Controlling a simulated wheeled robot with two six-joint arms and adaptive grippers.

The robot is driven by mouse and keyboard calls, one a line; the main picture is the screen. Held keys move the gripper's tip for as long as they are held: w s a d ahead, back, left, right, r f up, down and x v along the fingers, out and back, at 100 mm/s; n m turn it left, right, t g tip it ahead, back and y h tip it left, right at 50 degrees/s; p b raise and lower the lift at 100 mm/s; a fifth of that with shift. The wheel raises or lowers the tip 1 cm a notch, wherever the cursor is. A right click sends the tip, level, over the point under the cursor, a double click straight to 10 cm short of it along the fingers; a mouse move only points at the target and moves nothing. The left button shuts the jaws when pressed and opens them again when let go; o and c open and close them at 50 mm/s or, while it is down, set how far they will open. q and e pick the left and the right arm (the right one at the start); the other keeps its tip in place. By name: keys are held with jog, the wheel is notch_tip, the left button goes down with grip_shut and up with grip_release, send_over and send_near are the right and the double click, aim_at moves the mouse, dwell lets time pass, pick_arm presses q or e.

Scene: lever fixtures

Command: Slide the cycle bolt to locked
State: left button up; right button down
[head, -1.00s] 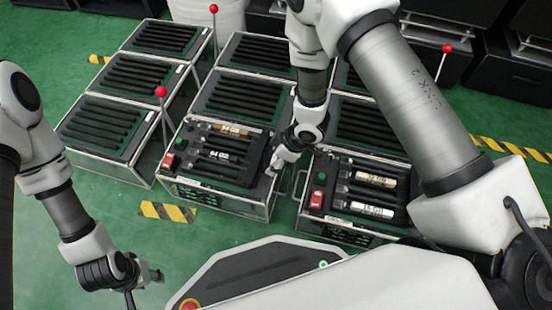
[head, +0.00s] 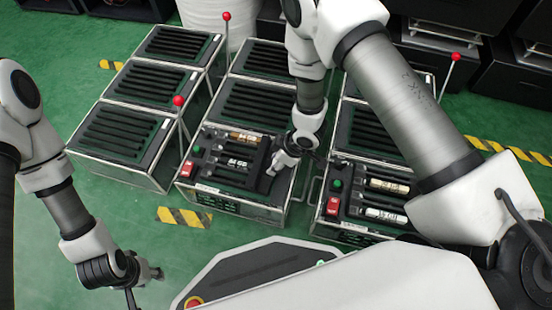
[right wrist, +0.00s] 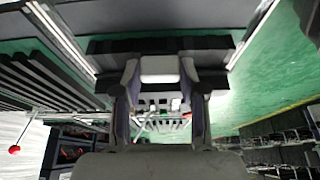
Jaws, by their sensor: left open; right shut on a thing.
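The front middle box (head: 230,205) has a dark top with a red switch (head: 187,168), a green button (head: 196,150) and labelled cylinders (head: 243,138). My right gripper (head: 271,171) is at the right side of this box's top. It is shut on a small part that it mostly hides in the head view. In the right wrist view its fingers (right wrist: 160,90) stand on either side of a pale piece (right wrist: 160,70) below a dark bar. I cannot tell for sure whether this is the cycle bolt. My left gripper (head: 155,273) is open and empty, low at the left, away from the boxes.
A similar box (head: 345,232) with a red switch and cylinders stands to the right. Slatted boxes (head: 125,130) stand around and behind. Red-balled rods (head: 179,101) rise between them. My right arm covers part of the right row. Green floor (head: 130,220) is clear at left.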

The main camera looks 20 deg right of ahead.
jog(key=shift+w+a, duration=0.1)
jog(key=c, duration=0.6)
grip_release()
jog(key=shift+a, duration=0.1)
jog(key=shift+c, duration=0.2)
jog(key=shift+r, duration=0.1)
jog(key=v, duration=1.1)
jog(key=shift+d+r, duration=0.25)
jog(key=shift+r, duration=0.05)
jog(key=shift+s, duration=0.25)
